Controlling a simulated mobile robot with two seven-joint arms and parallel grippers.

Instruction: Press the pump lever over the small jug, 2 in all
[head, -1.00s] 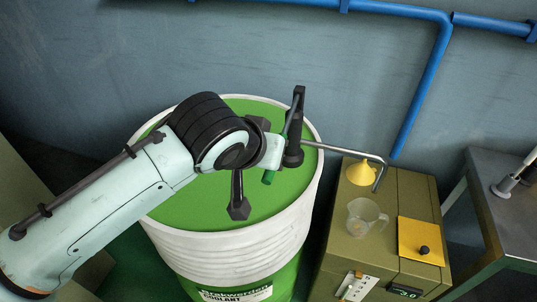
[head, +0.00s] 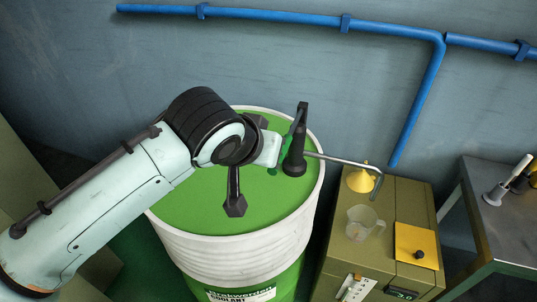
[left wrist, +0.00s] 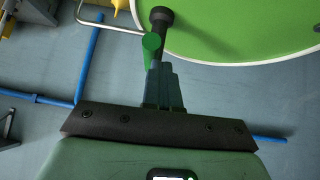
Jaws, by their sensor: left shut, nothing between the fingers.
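The black hand pump (head: 295,160) stands upright on the green top of the white-walled drum (head: 220,240). Its lever has a green grip (head: 287,144), which also shows in the left wrist view (left wrist: 152,44). My left gripper (left wrist: 165,72) is shut and empty, its tips right at the grip; I cannot tell whether they touch it. In the head view my wrist hides the fingers. The pump's grey spout (head: 345,161) runs right and bends down near the clear small jug (head: 359,224) on the olive cabinet (head: 405,200). My right gripper is not in view.
A yellow funnel (head: 361,180) stands behind the jug. A yellow plate with a black knob (head: 417,242) lies to the jug's right. A grey table (head: 490,210) stands further right. Blue pipes (head: 260,17) run along the wall.

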